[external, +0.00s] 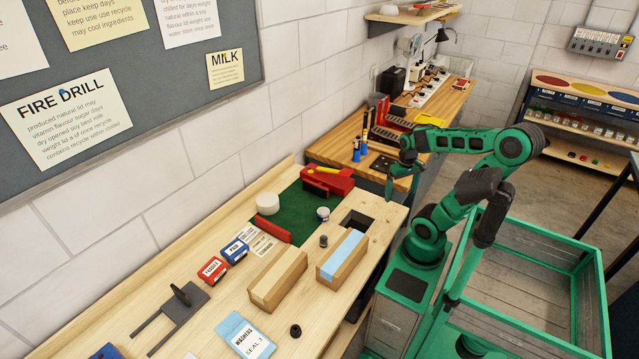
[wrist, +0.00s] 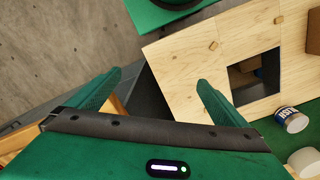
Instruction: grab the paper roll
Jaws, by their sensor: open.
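A plain white, squat cylinder (external: 267,203) stands on the green mat at the back of the near bench; it looks like the paper roll. In the wrist view a pale cylinder (wrist: 305,162), cut off by the lower right edge, appears to be the same thing. My gripper (external: 393,182) is raised near the bench's right end, well to the right of the cylinder. In the wrist view its two green fingers (wrist: 160,77) are spread apart with nothing between them.
A small labelled can (external: 323,214) stands between the cylinder and the square hole (external: 357,221). Two cardboard boxes, one with a blue top (external: 342,255), stand in front. A green-framed cart (external: 535,285) is at right.

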